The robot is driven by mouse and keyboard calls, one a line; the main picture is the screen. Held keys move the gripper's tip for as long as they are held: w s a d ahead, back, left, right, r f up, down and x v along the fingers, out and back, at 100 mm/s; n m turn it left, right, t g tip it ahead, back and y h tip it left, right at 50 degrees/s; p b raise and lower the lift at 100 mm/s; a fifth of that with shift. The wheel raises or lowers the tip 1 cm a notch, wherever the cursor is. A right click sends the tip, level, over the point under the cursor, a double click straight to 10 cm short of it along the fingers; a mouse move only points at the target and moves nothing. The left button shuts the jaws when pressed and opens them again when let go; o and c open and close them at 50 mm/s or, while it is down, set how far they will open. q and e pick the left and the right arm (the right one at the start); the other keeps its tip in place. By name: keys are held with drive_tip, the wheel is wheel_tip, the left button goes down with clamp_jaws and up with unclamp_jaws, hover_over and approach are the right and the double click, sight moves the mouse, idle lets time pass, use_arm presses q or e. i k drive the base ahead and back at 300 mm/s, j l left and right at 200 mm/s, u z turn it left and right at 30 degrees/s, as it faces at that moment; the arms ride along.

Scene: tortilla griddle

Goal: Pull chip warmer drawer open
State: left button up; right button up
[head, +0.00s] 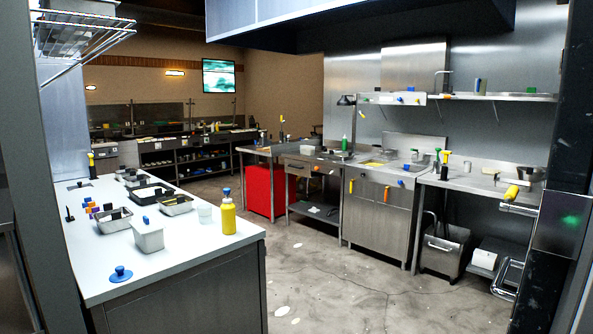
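No drawer can be clearly identified as the chip warmer's. A steel cabinet (376,225) stands against the back wall, with an orange handle (386,194) and a yellow handle (351,187) on its front. A steel work table left of it has a shallow drawer front (299,169); whether it is ajar cannot be told. At the near right, a curved metal bar handle (507,281) sticks out beside a dark upright (560,130); what it belongs to is cut off. Neither of my grippers is in view.
A white-topped counter (185,258) fills the near left, holding steel pans, a white tub (148,236) and a yellow bottle (228,216). A red box (264,192) stands under the middle table. A steel bin (444,252) is under the right table.

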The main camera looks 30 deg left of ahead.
sight(306, 165)
drive_tip(key=i+j+u, duration=0.4)
drive_tip(key=i+j, duration=0.4)
drive_tip(key=i, duration=0.2)
drive_tip(key=i+j, duration=0.2)
drive_tip(key=i, duration=0.2)
drive_tip(key=i+j+u, duration=0.1)
drive_tip(key=i, duration=0.3)
drive_tip(key=i+z, duration=0.25)
drive_tip(key=i, duration=0.5)
drive_tip(key=i+z, duration=0.25)
drive_tip(key=i, duration=0.5)
drive_tip(key=i+j+u, duration=0.2)
drive_tip(key=i+u, duration=0.3)
drive_tip(key=i, duration=0.15)
drive_tip(key=i+l+u, duration=0.1)
drive_tip(key=i+u, duration=0.35)
drive_tip(key=i, duration=0.2)
drive_tip(key=i+l+u, duration=0.3)
drive_tip(key=i+u, duration=0.2)
drive_tip(key=i, duration=0.15)
drive_tip(key=i+j+u, duration=0.15)
drive_tip(key=i+u, duration=0.2)
drive_tip(key=i, duration=0.55)
drive_tip(key=i+u, duration=0.4)
drive_tip(key=i, duration=0.5)
